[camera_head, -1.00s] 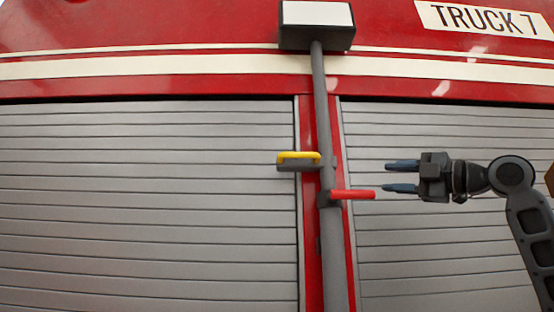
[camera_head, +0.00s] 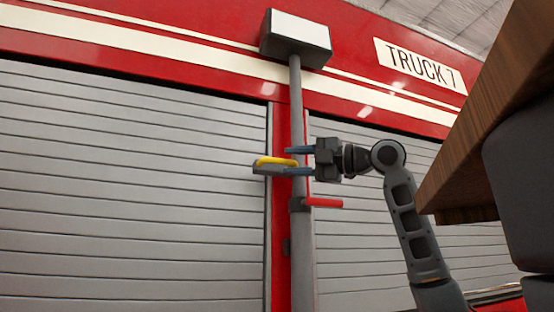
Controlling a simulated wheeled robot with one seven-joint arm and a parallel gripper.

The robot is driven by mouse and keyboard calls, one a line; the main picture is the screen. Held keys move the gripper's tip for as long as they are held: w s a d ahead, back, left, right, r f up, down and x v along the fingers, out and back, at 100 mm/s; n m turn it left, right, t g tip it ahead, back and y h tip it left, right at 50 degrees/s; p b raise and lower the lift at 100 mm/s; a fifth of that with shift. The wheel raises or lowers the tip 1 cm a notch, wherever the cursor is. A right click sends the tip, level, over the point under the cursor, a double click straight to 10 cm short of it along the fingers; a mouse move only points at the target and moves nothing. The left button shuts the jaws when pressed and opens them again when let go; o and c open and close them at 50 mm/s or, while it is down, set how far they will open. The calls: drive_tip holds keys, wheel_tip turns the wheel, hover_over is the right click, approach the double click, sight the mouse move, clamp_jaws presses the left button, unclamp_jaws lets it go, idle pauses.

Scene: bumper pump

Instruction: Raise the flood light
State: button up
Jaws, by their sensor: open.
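The flood light (camera_head: 297,37) is a dark box with a white face at the top of a grey mast (camera_head: 296,100) on the truck's side. A yellow handle (camera_head: 277,161) on a grey bracket sticks out to the left of the mast. A red lever (camera_head: 323,203) sticks out to the right from a dark collar lower on the mast. My gripper (camera_head: 291,161) is open, pointing left, with its blue fingers overlapping the mast and reaching the right end of the yellow handle. I cannot tell whether they touch it. The gripper is above the red lever.
The red truck has grey roller shutters (camera_head: 130,180) on both sides of the mast and a "TRUCK 7" sign (camera_head: 420,66) at the upper right. A brown wooden block or board (camera_head: 470,130) fills the right side, close to the camera.

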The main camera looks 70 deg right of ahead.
sight(284, 161)
drive_tip(key=shift+w+d+r+p, duration=0.1)
drive_tip(key=shift+w+r+p, duration=0.05)
drive_tip(key=shift+w, duration=0.85)
drive_tip(key=shift+w+d+r+p, duration=0.1)
drive_tip(key=shift+w+p, duration=0.05)
drive_tip(key=shift+w, duration=0.8)
drive_tip(key=shift+c, duration=0.3)
clamp_jaws()
